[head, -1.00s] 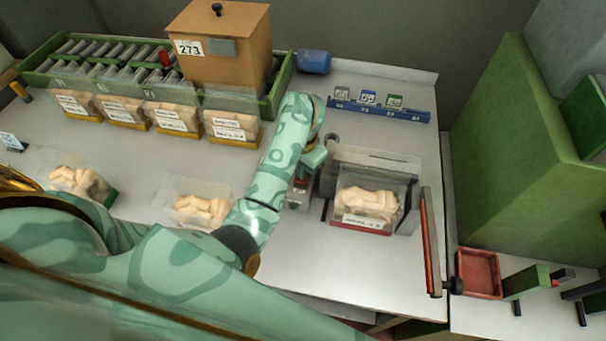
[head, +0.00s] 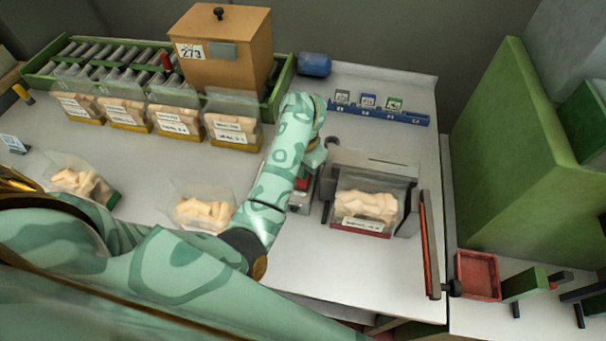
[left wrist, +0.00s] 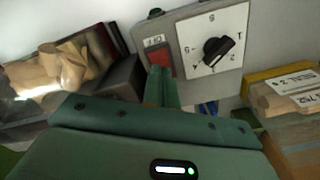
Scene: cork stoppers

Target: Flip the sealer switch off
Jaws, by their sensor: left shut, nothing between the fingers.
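The sealer (head: 375,157) stands right of my left arm in the head view, with a bag of corks (head: 366,207) in its front. Its grey control box (left wrist: 188,30) fills the top of the left wrist view. The box has a red switch (left wrist: 159,63) under a small label and a black pointer dial (left wrist: 218,49) on a white plate. My left gripper (left wrist: 162,74) is shut and empty, its fingertips right at the switch and covering part of it. I cannot tell whether they touch, nor the switch's position. In the head view my left gripper (head: 313,160) mostly hides the box.
Two open cork bags (head: 203,211) (head: 84,184) lie at left. Several labelled bags (head: 232,131) stand before a green rack (head: 278,95) and brown box (head: 222,45). A blue card holder (head: 375,113) is behind the sealer; a red tray (head: 478,275) is at right.

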